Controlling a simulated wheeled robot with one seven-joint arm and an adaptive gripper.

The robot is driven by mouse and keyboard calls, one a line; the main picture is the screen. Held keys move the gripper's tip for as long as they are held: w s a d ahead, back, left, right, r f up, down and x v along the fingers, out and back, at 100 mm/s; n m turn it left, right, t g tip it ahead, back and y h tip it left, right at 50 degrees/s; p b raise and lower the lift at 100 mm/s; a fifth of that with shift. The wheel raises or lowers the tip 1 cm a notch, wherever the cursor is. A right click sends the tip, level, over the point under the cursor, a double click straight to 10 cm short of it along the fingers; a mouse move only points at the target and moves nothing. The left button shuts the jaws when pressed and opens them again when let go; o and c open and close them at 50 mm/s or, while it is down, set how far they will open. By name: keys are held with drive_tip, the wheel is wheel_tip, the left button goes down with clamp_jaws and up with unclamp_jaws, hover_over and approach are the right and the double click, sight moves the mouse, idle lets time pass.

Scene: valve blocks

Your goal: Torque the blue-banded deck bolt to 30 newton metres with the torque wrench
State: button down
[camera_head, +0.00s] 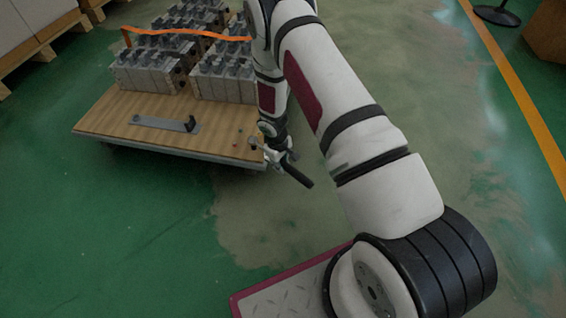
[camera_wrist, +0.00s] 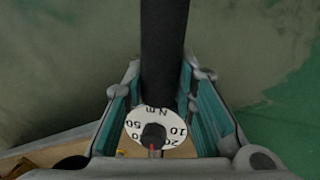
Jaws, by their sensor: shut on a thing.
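My gripper (camera_head: 277,152) is at the right front corner of the wooden deck (camera_head: 165,113). It is shut on the torque wrench, whose black handle (camera_head: 298,176) points down and right, out past the deck edge. In the wrist view the jaws (camera_wrist: 163,115) with teal pads flank the handle (camera_wrist: 163,50). A white dial (camera_wrist: 136,126) marked N m sits between them, with a red mark at its bottom near the 20. A small red spot (camera_head: 240,131) shows on the deck near the wrench head. I cannot make out a blue band; the wrench head's contact with any bolt is unclear.
Grey valve blocks (camera_head: 145,76) stand in rows at the back of the deck, with an orange strap (camera_head: 180,32) across them. A flat grey bracket (camera_head: 160,123) lies on the front of the deck. Green floor (camera_head: 120,220) in front is clear.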

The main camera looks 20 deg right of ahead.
drive_tip(key=shift+a, duration=0.15)
drive_tip(key=shift+s+a+m, duration=0.15)
drive_tip(key=shift+a+m, duration=0.35)
drive_tip(key=shift+a, duration=0.05)
drive_tip(key=shift+s+a+m, duration=0.15)
drive_tip(key=shift+a+m, duration=0.35)
drive_tip(key=shift+s+a+m+g, duration=0.15)
drive_tip(key=shift+a+m+g, duration=0.15)
drive_tip(key=shift+a+m, duration=0.75)
drive_tip(key=shift+a, duration=0.15)
drive_tip(key=shift+n, duration=0.25)
drive_tip(key=shift+w+d+n, duration=0.2)
drive_tip(key=shift+d+n, duration=0.7)
drive_tip(key=shift+d, duration=0.25)
drive_tip(key=shift+d, duration=0.1)
